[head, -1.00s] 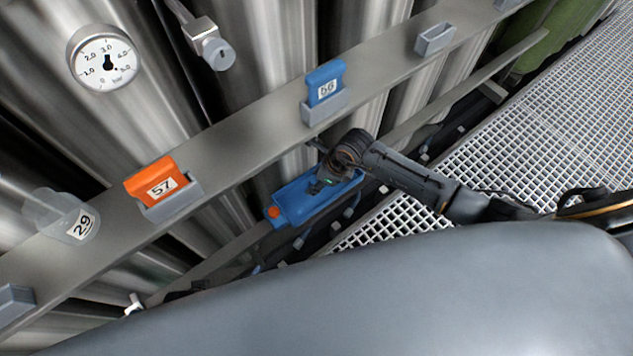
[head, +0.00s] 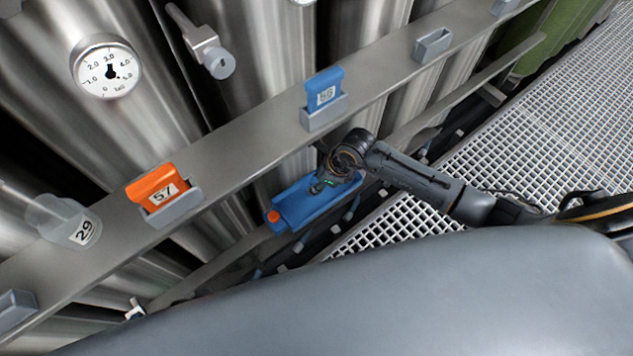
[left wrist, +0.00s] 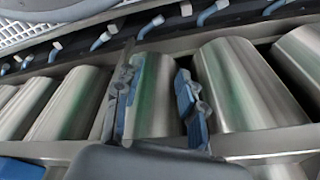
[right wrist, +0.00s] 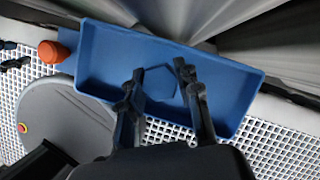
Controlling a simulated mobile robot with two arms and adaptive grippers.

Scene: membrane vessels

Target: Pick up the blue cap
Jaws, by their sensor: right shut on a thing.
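The blue cap (right wrist: 160,87) shows in the right wrist view as a faint blue outline against the blue tray (right wrist: 100,60), so its shape is hard to make out. My right gripper (right wrist: 160,71) reaches into the tray, its fingers shut on the cap from both sides. In the head view the right gripper (head: 322,184) is over the tray (head: 300,208), and the cap is hidden there. My left gripper (left wrist: 157,74) is open and empty in front of steel cylinders in the left wrist view.
An orange piece (right wrist: 53,52) sits at the tray's end. A steel rail (head: 240,150) above the tray carries an orange block marked 57 (head: 152,186), a blue block (head: 323,88) and a clear cup marked 29 (head: 70,222). White grating (head: 560,130) lies to the right.

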